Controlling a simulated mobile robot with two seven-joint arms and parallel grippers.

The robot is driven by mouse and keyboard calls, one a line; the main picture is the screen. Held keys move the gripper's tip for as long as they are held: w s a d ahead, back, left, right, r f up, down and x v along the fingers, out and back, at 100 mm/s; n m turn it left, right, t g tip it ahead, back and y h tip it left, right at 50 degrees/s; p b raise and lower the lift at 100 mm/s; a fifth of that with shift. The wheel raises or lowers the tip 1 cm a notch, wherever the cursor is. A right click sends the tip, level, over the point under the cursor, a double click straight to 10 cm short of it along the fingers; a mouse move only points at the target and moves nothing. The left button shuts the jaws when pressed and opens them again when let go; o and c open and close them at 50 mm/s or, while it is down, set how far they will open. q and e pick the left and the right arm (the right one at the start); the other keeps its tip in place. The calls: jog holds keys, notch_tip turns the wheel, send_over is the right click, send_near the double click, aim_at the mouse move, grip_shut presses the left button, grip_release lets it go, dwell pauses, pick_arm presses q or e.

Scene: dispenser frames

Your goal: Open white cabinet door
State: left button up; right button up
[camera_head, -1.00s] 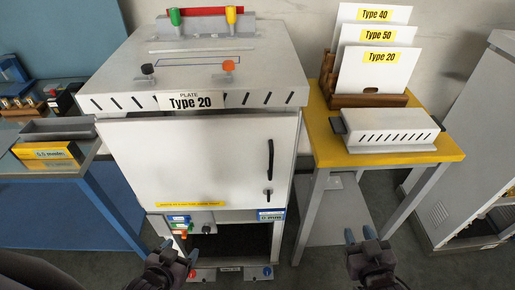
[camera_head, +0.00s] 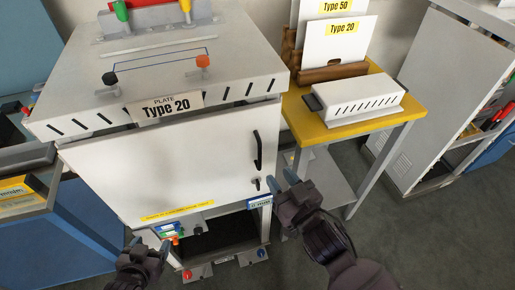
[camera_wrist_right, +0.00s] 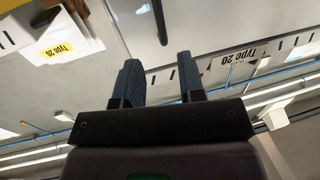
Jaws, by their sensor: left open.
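The white cabinet door (camera_head: 165,180) is shut in the head view, under the slanted top with the "Type 20" plate (camera_head: 165,106). Its black vertical handle (camera_head: 258,151) is near the door's right edge, with a small black latch (camera_head: 257,184) below it. My right gripper (camera_head: 287,178) is open and empty, to the right of and below the handle. In the right wrist view its fingers (camera_wrist_right: 161,82) are spread, with a dark bar that looks like the handle (camera_wrist_right: 160,22) beyond the gap. My left gripper (camera_head: 150,246) is open and empty, low in front of the cabinet.
A yellow-topped side table (camera_head: 355,117) stands to the right with a slotted white box (camera_head: 355,104) and upright "Type" cards (camera_head: 333,38). A grey shelf cabinet (camera_head: 425,85) is further right. A blue bench (camera_head: 65,235) stands left. The floor at the lower right is open.

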send_over(260, 167)
jog(key=shift+w, duration=0.3)
jog(key=shift+c, duration=0.4)
grip_shut()
